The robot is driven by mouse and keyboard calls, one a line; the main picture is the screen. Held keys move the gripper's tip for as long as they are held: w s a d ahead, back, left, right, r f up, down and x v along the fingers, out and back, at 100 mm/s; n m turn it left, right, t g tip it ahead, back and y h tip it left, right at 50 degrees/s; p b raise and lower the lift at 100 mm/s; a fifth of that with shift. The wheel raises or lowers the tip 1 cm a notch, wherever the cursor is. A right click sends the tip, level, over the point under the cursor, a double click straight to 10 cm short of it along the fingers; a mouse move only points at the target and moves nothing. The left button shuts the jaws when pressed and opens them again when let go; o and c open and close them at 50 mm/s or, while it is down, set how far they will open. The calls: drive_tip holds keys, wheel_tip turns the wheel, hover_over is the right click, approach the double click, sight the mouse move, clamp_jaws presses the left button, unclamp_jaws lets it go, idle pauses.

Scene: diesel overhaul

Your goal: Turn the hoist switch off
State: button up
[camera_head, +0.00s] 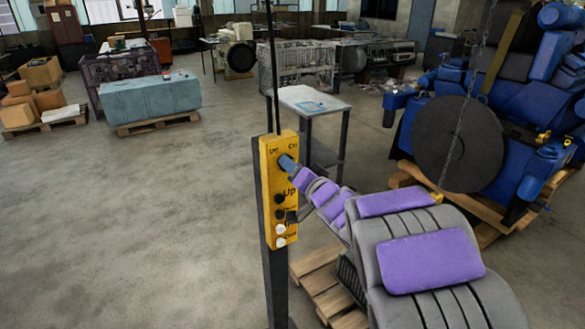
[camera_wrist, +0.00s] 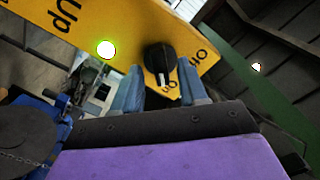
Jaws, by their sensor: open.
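The yellow hoist control box (camera_head: 278,215) hangs upright on a dark post, with several buttons below its top labels. In the wrist view, the box's yellow face (camera_wrist: 190,20) carries a black rotary switch (camera_wrist: 160,57). The switch's white mark points towards the "On" label, with "Off" to the right. My gripper (camera_wrist: 162,88) is open, with its two blue-grey fingers apart on either side of the switch's lower end; I cannot tell whether they touch it. In the head view my gripper (camera_head: 287,163) is at the top of the box and hides the switch.
A bright green-rimmed light (camera_wrist: 106,48) shows on the box face. A blue engine (camera_head: 520,150) on a wooden pallet stands to the right, with a hanging chain in front. A small table (camera_head: 308,100) stands behind the box.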

drive_tip(key=shift+w+a, duration=0.15)
drive_tip(key=shift+w, duration=0.05)
drive_tip(key=shift+c, duration=0.4)
clamp_jaws()
